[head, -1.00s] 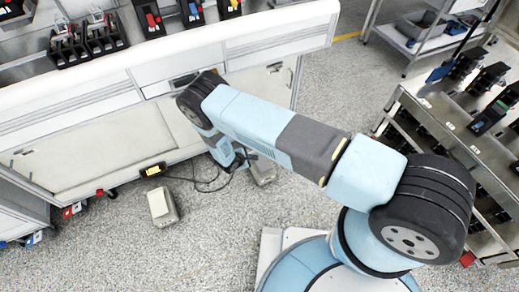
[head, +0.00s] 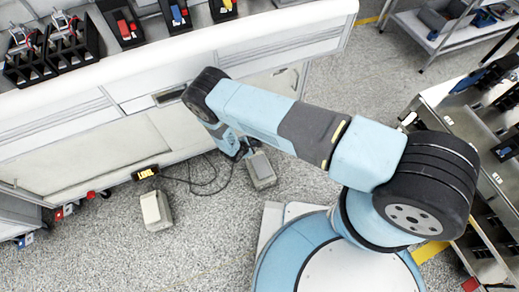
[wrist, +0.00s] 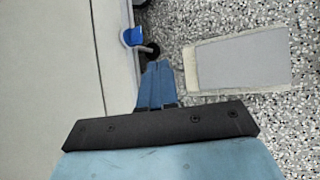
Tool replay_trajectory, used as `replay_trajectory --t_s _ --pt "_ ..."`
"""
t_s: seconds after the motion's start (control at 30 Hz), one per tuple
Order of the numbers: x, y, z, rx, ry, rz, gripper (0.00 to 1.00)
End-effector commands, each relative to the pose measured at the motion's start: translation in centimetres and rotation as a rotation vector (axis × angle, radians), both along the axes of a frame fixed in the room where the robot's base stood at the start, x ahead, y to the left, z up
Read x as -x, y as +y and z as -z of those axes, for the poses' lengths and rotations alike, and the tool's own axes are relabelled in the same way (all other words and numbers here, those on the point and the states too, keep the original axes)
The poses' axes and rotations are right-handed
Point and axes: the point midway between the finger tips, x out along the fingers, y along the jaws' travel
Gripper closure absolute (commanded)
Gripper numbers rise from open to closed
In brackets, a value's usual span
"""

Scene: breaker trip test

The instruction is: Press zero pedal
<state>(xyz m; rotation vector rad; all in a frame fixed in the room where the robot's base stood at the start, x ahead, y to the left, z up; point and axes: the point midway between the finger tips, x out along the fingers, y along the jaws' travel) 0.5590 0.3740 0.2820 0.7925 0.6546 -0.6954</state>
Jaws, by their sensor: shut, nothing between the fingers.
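Two beige-grey foot pedals sit on the speckled floor in front of the bench. One pedal (head: 155,210) is on the left; the other pedal (head: 261,170) is beside the end of my arm. No marking I can read tells which is the zero pedal. In the wrist view a pedal (wrist: 240,62) with a flat grey top lies to the right of my gripper (wrist: 157,66). My gripper is shut and empty, its blue fingers apart from that pedal in the picture. In the head view the fingers are hard to make out behind the arm.
The white bench front (wrist: 60,70) is close to my gripper's left. A blue part (wrist: 133,36) shows ahead of the fingers.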

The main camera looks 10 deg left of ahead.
Motion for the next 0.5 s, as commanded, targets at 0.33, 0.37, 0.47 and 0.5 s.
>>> replay_trajectory --t_s 0.33,0.37,0.47,0.5 --pt "-1.0 -1.3 0.0 0.001 0.000 0.028 1.00" --pt "-1.1 -1.4 0.0 0.001 0.000 0.029 1.00" --pt "-1.1 -1.5 0.3 0.000 0.000 0.031 1.00" --pt "-1.1 -1.6 0.5 0.001 0.001 0.032 1.00"
